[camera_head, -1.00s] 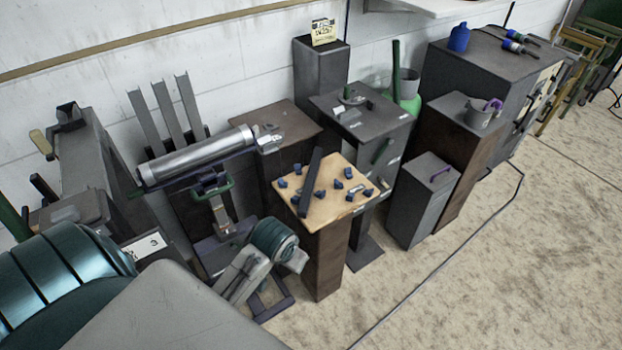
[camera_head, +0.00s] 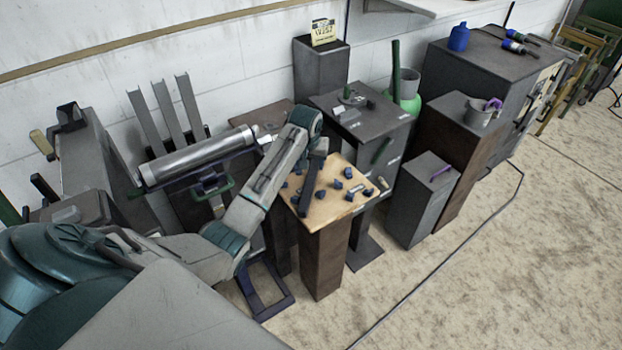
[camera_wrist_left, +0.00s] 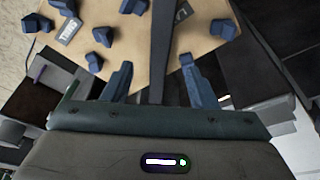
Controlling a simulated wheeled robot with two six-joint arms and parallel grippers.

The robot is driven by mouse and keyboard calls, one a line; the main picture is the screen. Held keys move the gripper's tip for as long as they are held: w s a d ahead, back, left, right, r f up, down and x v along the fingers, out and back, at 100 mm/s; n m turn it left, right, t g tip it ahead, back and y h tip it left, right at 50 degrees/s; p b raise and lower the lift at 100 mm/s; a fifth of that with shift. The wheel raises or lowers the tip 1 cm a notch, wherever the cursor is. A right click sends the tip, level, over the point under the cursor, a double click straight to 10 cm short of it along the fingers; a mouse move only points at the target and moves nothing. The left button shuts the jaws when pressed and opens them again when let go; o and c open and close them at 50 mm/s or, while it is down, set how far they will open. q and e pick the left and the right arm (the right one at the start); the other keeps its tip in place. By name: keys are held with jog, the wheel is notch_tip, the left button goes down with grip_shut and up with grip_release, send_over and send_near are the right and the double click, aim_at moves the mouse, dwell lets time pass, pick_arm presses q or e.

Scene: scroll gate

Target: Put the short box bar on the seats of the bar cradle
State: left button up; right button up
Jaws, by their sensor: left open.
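A dark box bar (camera_head: 311,178) stands out among blue blocks on a wooden-topped pedestal (camera_head: 322,218). My left arm reaches over from the left, and its wrist is above the back left of that top. In the left wrist view the bar (camera_wrist_left: 161,45) runs down the picture between the two blue fingers of my left gripper (camera_wrist_left: 159,82). The fingers are spread, with a gap to the bar on both sides. I cannot tell their height relative to it. I cannot tell which fixture is the bar cradle. My right gripper is not in view.
Several blue blocks (camera_head: 337,184) lie around the bar. A large grey cylinder (camera_head: 195,157) on a stand is left of the wooden top. A dark cabinet (camera_head: 375,125) with small items stands behind it, and a grey pedestal (camera_head: 425,200) to its right. The floor at right is open.

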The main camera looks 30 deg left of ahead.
aim_at(311, 176)
pick_arm(q)
jog(key=x, duration=0.3)
jog(key=shift+p+x, duration=0.75)
jog(key=shift+x, duration=1.95)
jog(key=shift+c, duration=0.4)
jog(key=shift+r, duration=0.1)
grip_shut()
